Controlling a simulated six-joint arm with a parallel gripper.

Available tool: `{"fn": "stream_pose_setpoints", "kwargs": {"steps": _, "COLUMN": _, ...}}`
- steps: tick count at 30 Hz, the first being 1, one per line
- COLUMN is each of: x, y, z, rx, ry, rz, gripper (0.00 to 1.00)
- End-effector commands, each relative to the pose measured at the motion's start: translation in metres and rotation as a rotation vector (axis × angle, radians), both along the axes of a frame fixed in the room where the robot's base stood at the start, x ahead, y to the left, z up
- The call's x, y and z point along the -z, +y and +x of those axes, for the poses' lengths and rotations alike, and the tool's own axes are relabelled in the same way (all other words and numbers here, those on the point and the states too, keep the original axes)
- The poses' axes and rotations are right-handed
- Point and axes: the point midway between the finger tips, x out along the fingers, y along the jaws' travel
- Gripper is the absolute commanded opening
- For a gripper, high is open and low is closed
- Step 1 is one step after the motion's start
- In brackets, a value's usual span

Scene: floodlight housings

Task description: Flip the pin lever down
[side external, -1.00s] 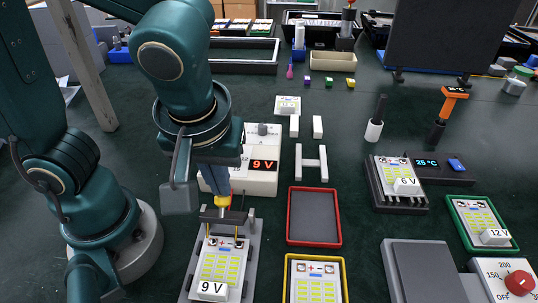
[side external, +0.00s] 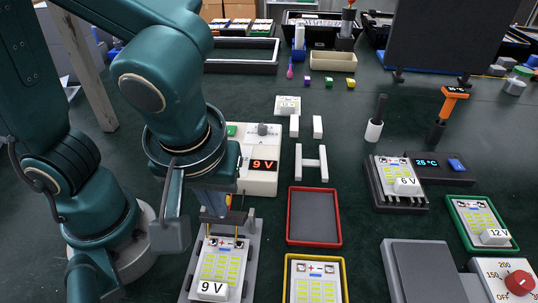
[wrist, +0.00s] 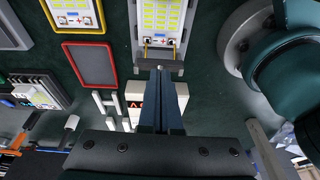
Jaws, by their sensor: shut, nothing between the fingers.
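The 9 V floodlight panel (side external: 219,268) lies in a grey fixture (side external: 191,283) at the front centre-left. Two thin yellow pins hang over the contact pads at its far end; the pins (wrist: 174,52) also show in the wrist view. I cannot tell whether their tips touch the pads. The pin lever's yellow handle (side external: 228,202) is mostly hidden by my gripper in the side view. My gripper (side external: 214,214) is shut and empty, low at the far end of the fixture, against or just in front of the lever. In the wrist view my closed fingers (wrist: 160,74) point at the lever's crossbar.
A grey and white supply box (side external: 258,180) reading 9 V stands behind the fixture. An empty red-rimmed tray (side external: 315,243) and a yellow-rimmed panel tray (side external: 343,275) lie to the right. White brackets (side external: 312,163) stand beyond the red tray.

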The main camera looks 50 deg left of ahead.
Motion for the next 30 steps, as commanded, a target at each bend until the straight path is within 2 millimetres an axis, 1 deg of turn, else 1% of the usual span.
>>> {"fn": "stream_pose_setpoints", "kwargs": {"steps": 22, "x": -0.001, "y": 0.0, "z": 0.0, "rx": 0.0, "ry": 0.0, "rz": 0.0, "gripper": 0.0}}
{"fn": "stream_pose_setpoints", "kwargs": {"steps": 30, "x": -0.01, "y": 0.0, "z": 0.0, "rx": 0.0, "ry": -0.002, "rz": -0.002, "gripper": 0.0}}
